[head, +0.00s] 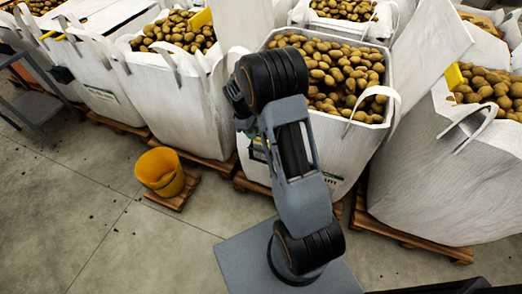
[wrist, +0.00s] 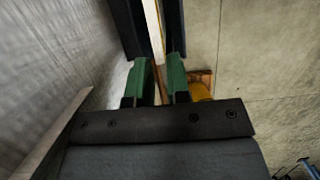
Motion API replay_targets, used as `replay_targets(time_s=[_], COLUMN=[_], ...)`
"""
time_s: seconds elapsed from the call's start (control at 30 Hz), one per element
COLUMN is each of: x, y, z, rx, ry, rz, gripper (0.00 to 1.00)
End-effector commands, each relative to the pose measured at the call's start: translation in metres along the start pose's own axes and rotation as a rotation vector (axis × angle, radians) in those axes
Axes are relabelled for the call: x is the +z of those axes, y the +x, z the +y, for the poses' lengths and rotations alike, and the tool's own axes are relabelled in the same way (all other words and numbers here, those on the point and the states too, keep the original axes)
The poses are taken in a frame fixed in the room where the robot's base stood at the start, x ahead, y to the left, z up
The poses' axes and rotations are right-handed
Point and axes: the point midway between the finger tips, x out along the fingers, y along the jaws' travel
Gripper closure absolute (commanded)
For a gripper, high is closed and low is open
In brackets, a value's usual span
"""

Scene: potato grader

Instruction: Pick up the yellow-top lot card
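My gripper (wrist: 155,42) shows in the wrist view with its two green and black fingers apart. It is open. A thin white and yellowish strip shows in the gap, but I cannot tell whether it is a card or background. In the head view my arm hides most of the gripper, which is close to the front of the middle bag. A label (head: 258,152) on that bag is partly hidden behind my arm. Yellow pieces show on the bag at left (head: 200,18) and the bag at right (head: 453,77). I cannot tell which, if any, is the yellow-top lot card.
White bags of potatoes, including the middle bag (head: 347,152) and right bag (head: 425,190), stand on pallets. A yellow bucket (head: 160,172) stands on a small wooden board at left; it also shows in the wrist view (wrist: 200,91). The concrete floor in front is mostly clear.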

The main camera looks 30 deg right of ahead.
Motion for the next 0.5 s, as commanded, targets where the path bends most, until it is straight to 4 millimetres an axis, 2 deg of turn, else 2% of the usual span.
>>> replay_targets(time_s=[0.03, 0.2, 0.37, 0.5], x=[0.008, 0.024, 0.028, 0.028], y=[0.003, 0.007, 0.01, 0.027], z=[0.0, 0.0, 0.0, -0.001], rx=[-0.001, -0.001, -0.001, -0.003], ry=[0.003, 0.001, 0.0, 0.0], rz=[-0.001, -0.001, 0.0, -0.003], gripper=[0.83, 0.83, 0.83, 0.83])
